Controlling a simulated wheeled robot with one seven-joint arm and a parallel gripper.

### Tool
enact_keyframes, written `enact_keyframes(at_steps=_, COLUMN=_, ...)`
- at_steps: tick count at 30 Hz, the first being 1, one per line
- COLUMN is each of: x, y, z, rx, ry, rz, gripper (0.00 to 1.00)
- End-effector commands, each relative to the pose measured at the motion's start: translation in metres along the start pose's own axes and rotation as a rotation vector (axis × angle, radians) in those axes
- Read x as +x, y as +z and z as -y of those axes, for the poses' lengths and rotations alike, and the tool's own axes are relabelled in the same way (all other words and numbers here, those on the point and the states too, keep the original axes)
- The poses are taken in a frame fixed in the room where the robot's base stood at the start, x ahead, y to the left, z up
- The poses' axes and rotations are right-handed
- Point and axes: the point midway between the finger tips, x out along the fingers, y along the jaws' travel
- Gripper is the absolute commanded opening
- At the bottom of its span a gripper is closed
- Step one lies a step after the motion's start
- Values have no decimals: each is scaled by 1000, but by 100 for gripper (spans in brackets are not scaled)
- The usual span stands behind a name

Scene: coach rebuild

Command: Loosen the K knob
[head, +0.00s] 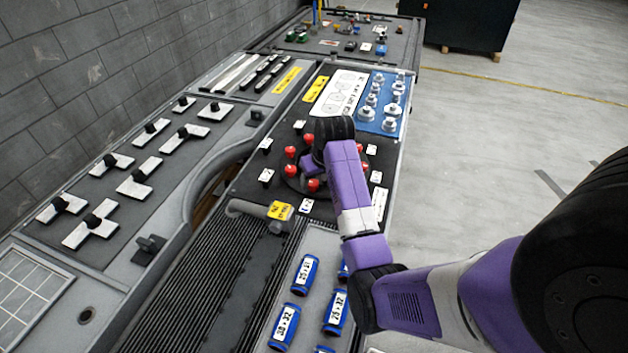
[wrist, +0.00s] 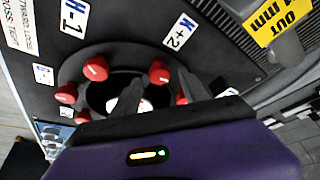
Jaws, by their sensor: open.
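In the wrist view, the red knob (wrist: 159,71) nearest the K+2 label (wrist: 181,33) sits on the rim of a dark round ring; I take it as the K knob. My gripper (wrist: 161,78) is open, its two dark fingers at either side of that knob in the picture. I cannot tell whether they touch it or how far above they are. In the head view, a red knob (head: 314,185) sits near a white label at the ring's near side. My arm covers part of the ring there.
Another red knob (wrist: 96,68) sits beside the H-1 label (wrist: 73,14), with more red knobs around the ring. A grey pipe with a yellow tag (head: 279,210) lies close to the left.

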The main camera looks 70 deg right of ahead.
Motion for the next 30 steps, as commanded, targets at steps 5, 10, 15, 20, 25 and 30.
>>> enact_keyframes(at_steps=5, x=14, y=0, z=0, rx=0, ry=0, rz=0, gripper=52)
enact_keyframes(at_steps=10, x=17, y=0, z=0, rx=0, ry=0, rz=-2, gripper=52)
enact_keyframes(at_steps=15, x=17, y=0, z=0, rx=0, ry=0, rz=-2, gripper=46)
enact_keyframes(at_steps=20, x=17, y=0, z=0, rx=0, ry=0, rz=-2, gripper=15)
enact_keyframes(at_steps=25, x=17, y=0, z=0, rx=0, ry=0, rz=-2, gripper=0)
enact_keyframes(at_steps=30, x=16, y=0, z=0, rx=-12, ry=-5, rz=-1, gripper=0)
